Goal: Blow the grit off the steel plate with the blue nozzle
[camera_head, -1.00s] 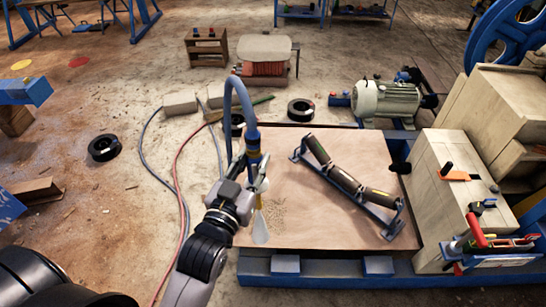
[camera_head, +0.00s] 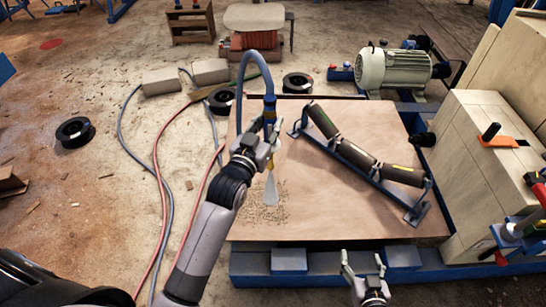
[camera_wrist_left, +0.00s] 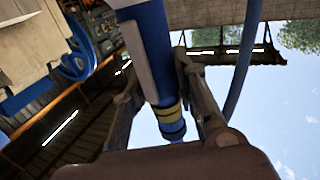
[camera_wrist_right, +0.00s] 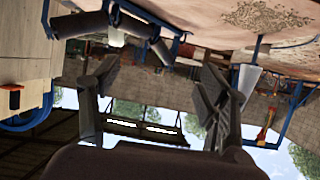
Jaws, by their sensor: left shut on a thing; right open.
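The steel plate (camera_head: 320,215) is a flat brownish sheet on a blue frame. A patch of tan grit (camera_head: 258,212) lies on its left part and also shows in the right wrist view (camera_wrist_right: 265,16). My left gripper (camera_head: 262,145) is shut on the blue nozzle (camera_head: 269,108), which has a yellow band and also shows in the left wrist view (camera_wrist_left: 150,50). The nozzle points down, and a pale cone (camera_head: 270,190) extends below it over the grit. My right gripper (camera_head: 362,264) is open and empty at the plate's front edge.
A roller frame (camera_head: 360,165) lies across the plate's right part. A blue hose (camera_head: 243,75) arches up from the nozzle. A large beige housing (camera_head: 470,165) stands at right, a motor (camera_head: 392,70) behind. Hoses and black rings lie on the floor at left.

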